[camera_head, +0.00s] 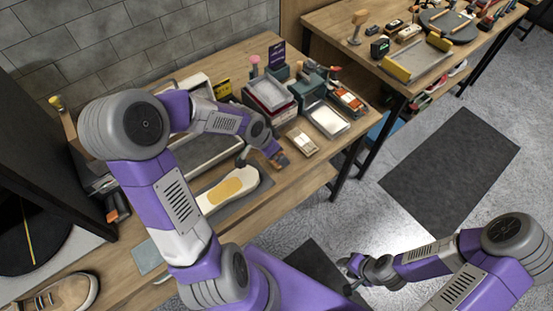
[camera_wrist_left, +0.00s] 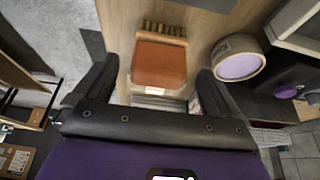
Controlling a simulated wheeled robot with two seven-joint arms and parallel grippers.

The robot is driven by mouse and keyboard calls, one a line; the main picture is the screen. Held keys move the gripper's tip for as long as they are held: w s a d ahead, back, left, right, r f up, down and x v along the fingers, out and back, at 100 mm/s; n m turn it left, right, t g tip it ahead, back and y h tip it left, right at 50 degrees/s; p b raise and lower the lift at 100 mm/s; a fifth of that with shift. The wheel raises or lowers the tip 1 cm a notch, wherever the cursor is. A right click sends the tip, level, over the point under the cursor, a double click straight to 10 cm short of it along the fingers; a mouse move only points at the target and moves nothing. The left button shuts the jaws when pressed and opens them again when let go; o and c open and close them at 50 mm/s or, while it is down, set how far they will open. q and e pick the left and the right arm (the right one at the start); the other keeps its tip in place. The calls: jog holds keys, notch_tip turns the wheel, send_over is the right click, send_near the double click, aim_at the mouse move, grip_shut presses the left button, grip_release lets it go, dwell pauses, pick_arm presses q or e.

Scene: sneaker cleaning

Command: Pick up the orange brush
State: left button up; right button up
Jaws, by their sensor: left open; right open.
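The orange brush (camera_wrist_left: 160,65) has a block-shaped orange body and a row of tan bristles. In the left wrist view it lies on the wooden bench between the two fingers of my left gripper (camera_wrist_left: 158,72). The fingers are open, with one on each side of the brush and gaps showing between. In the head view my left gripper (camera_head: 268,152) reaches down at the bench and partly hides the brush (camera_head: 280,160). My right gripper (camera_head: 350,268) is empty, low over the floor and away from the bench. It is open, though its jaws look small there.
A white shoe with a tan patch (camera_head: 228,188) lies on a grey mat left of the brush. A cream box (camera_head: 300,141) and a white tray (camera_head: 328,118) stand to its right. A round purple-topped container (camera_wrist_left: 238,62) is close beside one left finger.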

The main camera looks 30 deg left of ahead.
pick_arm(q)
jog(key=b+x, duration=0.1)
jog(key=x, duration=0.2)
jog(key=shift+w+d+f+b, duration=0.15)
jog(key=shift+w+f+b, duration=0.1)
jog(key=shift+b, duration=0.1)
jog(key=c, duration=1.1)
jog(key=shift+r, duration=0.1)
jog(key=shift+c, duration=0.2)
notch_tip(320, 180, up, 10)
jog(key=p, duration=0.4)
jog(key=shift+p, duration=0.3)
